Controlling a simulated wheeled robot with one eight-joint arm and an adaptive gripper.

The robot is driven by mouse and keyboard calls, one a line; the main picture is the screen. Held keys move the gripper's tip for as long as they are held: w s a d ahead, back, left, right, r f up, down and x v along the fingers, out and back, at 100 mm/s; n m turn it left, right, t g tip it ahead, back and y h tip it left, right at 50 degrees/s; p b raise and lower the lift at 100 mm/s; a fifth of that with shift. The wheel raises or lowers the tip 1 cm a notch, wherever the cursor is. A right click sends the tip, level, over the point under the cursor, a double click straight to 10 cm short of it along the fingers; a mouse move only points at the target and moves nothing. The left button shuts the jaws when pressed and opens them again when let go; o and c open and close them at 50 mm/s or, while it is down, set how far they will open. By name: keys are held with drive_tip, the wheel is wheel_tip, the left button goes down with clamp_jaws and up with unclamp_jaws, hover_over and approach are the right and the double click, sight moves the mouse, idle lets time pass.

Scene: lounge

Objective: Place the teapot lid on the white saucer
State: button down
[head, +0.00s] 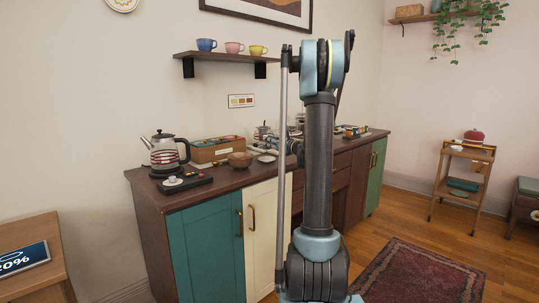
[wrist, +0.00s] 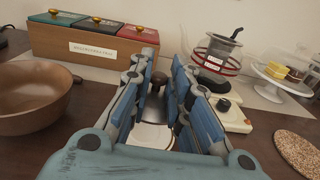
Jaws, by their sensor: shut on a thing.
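The teapot lid (wrist: 156,106), a grey dome with a dark knob, sits between the fingers of my gripper (wrist: 160,88) in the wrist view. The fingers are shut on it, near its knob. The white saucer (wrist: 150,137) shows below the lid, partly hidden by my gripper; whether the lid touches it I cannot tell. In the head view, the saucer (head: 266,158) is on the sideboard beside the brown bowl, with my gripper (head: 278,147) close behind. A glass teapot (wrist: 212,62) with red bands and an infuser in its open top stands on a pale base to the right.
A brown bowl (wrist: 34,100) is close on the left. A wooden tea box (wrist: 90,45) stands behind. A cake stand (wrist: 284,78) and a cork mat (wrist: 299,151) are at right. A kettle (head: 164,153) stands at the sideboard's left end.

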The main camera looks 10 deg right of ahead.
drive_tip(key=shift+f, duration=2.3)
drive_tip(key=shift+f, duration=0.1)
drive_tip(key=c, duration=1.5)
unclamp_jaws()
